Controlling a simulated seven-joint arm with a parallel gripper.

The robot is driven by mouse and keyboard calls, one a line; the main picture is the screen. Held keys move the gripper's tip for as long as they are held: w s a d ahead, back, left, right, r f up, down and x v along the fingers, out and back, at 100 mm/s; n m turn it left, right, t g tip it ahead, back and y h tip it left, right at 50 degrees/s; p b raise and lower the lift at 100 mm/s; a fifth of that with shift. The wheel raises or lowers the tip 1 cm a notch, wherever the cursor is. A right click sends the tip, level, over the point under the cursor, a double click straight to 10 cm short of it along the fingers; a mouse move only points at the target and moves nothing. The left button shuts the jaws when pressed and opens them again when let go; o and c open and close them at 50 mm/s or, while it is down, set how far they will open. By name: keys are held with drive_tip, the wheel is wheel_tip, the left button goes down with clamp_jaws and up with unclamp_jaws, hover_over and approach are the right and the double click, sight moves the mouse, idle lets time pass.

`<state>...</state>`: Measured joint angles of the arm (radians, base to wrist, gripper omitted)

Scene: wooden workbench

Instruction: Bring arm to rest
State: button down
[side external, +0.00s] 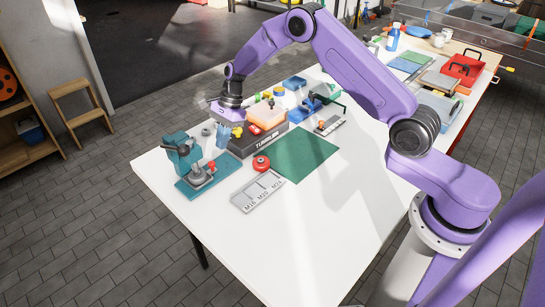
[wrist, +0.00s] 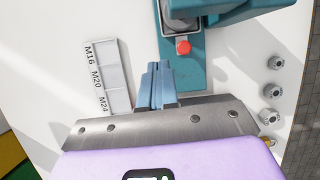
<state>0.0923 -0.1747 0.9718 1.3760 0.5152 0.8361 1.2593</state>
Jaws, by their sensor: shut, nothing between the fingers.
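My gripper (side external: 222,138) hangs over the far left part of the white workbench (side external: 330,235), fingers pointing down. Its blue fingers are together with nothing between them; they also show together in the wrist view (wrist: 158,72). The purple arm arches high across the bench. In the side view the gripper is just right of a teal press (side external: 184,155) and beside a dark box marked TUMBLER (side external: 262,142). In the wrist view the press (wrist: 180,70) with its red knob lies just beyond the fingertips. The exact height above the bench is hard to tell.
A green mat (side external: 303,153) is flat and bare. Several grey round parts (wrist: 272,91) stand at the wrist view's right. The bench's near right is clear.

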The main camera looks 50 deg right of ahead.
drive_tip(key=s+a+r+n+h, duration=0.1)
drive_tip(key=s+a+r+n, duration=0.1)
drive_tip(key=s+r+n, duration=0.4)
drive_tip(key=s+a+r+n+g+h, duration=0.1)
drive_tip(key=s+a+r+n, duration=0.2)
drive_tip(key=s, duration=0.6)
drive_tip(key=s+a+r+n, duration=0.1)
drive_tip(key=s+r+n, duration=0.4)
drive_tip(key=s+n, duration=0.2)
drive_tip(key=s+d+n, duration=0.3)
drive_tip(key=s+n, duration=0.1)
drive_tip(key=s, duration=0.3)
drive_tip(key=s+d+r+n+h, duration=0.1)
drive_tip(key=s+d+n, duration=0.3)
drive_tip(key=s, duration=0.3)
drive_tip(key=s+d+r+n+t, duration=0.1)
drive_tip(key=s+d+n, duration=0.2)
drive_tip(key=s+n, duration=0.3)
drive_tip(key=shift+s+d+r+h, duration=0.2)
drive_tip(key=shift+s+d+h, duration=0.15)
drive_tip(key=shift+s, duration=0.3)
